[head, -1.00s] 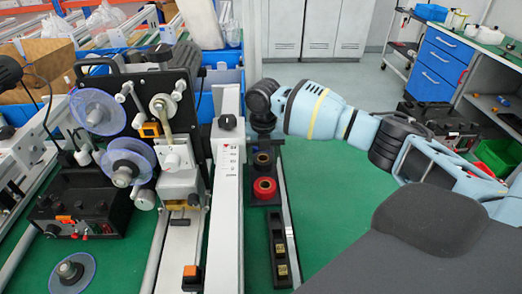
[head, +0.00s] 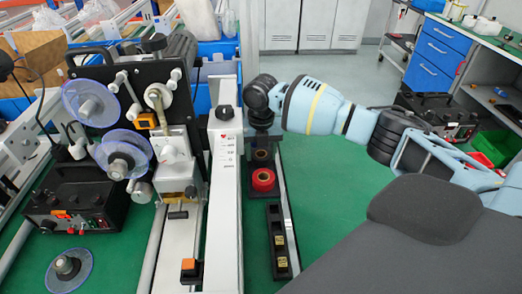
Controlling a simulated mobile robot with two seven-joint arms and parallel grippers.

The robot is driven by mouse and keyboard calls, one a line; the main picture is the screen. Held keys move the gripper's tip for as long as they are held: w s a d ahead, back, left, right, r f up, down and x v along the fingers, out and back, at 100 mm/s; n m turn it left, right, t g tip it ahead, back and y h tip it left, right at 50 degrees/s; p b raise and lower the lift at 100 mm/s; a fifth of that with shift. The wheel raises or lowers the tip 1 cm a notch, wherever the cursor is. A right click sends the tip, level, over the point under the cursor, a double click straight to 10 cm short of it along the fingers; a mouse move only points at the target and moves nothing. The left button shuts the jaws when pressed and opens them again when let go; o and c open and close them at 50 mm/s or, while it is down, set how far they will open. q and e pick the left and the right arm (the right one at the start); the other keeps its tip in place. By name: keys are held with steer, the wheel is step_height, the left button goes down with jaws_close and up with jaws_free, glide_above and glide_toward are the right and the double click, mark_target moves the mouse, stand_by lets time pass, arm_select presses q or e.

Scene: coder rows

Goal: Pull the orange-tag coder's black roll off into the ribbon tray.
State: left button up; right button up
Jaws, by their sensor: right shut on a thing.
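The orange-tag coder (head: 178,100) stands at the left, with an orange square tag (head: 145,121) on its black plate. Its two clear blue flanged spools (head: 90,103) show grey hubs, and I see no black roll on them. My right gripper (head: 262,132) points down over the far end of the dark ribbon tray (head: 255,192). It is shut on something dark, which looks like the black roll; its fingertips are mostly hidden. A black roll with a brown core (head: 262,155) shows just below it, behind a red roll (head: 263,180) in the tray. My left gripper is out of view.
A white rail (head: 225,205) runs between coder and tray. A black holder with yellow-marked parts (head: 280,240) lies nearer than the tray. A black control box (head: 72,205) and a loose clear disc (head: 68,268) are at lower left.

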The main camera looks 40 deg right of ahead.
steer(key=shift+f, duration=0.1)
steer(key=o, duration=1)
step_height(320, 180, up, 8)
steer(key=shift+f, duration=0.1)
steer(key=shift+s, duration=0.1)
